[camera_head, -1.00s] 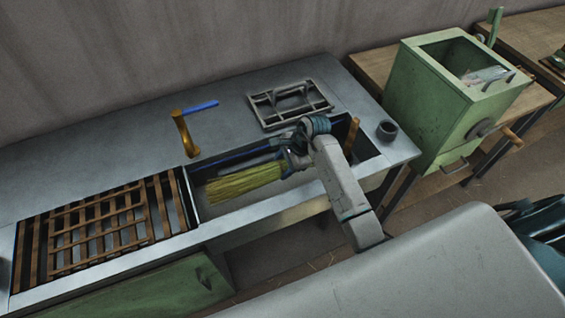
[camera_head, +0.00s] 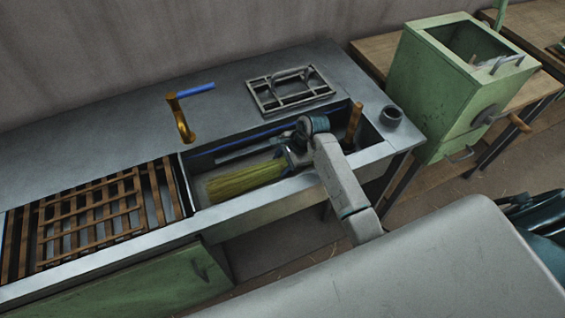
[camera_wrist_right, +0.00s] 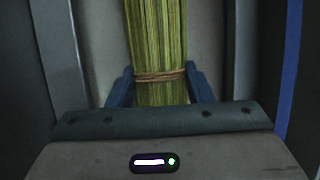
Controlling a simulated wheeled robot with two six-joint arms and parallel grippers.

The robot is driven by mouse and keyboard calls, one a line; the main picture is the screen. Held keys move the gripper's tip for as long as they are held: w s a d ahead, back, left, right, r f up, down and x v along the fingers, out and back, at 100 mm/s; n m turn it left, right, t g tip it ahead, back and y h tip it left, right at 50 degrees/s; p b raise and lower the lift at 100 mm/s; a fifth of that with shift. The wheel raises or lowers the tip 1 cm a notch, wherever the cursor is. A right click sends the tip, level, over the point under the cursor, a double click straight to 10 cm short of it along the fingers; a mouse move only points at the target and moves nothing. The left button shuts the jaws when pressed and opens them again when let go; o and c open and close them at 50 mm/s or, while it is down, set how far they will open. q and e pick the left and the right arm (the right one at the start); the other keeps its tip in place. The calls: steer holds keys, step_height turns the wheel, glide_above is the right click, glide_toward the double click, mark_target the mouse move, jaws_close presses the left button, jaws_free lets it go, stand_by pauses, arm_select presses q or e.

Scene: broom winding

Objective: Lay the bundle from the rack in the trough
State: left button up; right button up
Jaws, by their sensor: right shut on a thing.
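The bundle (camera_head: 243,180) is a sheaf of yellow-green straw. In the head view it lies within the outline of the trough (camera_head: 199,193), a long sunken basin in the grey bench. My right gripper (camera_head: 294,160) is over the trough at the bundle's right end. In the right wrist view the bundle (camera_wrist_right: 157,35) runs away between the blue fingers (camera_wrist_right: 160,88), which are shut on it near a tan tie (camera_wrist_right: 160,76). Whether the bundle touches the trough floor is hard to tell. My left gripper is not in view.
A wooden slatted rack (camera_head: 93,218) is left of the trough. A brass tap (camera_head: 180,118) with a blue lever and a grey metal frame (camera_head: 290,90) are behind it. A wooden handle (camera_head: 353,122) stands at the trough's right end, near a dark cup (camera_head: 391,116). A green box (camera_head: 450,85) stands right.

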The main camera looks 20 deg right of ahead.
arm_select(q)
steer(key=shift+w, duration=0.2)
arm_select(e)
steer(key=o, duration=1.1)
steer(key=b+v, duration=0.2)
steer(key=v, duration=0.7)
steer(key=shift+d+r, duration=0.2)
steer(key=shift+r, duration=0.15)
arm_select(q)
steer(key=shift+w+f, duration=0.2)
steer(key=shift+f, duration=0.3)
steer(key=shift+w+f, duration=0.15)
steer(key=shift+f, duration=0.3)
arm_select(e)
steer(key=shift+s+d+r, duration=0.1)
steer(key=shift+s+r, duration=0.1)
steer(key=shift+r, duration=0.3)
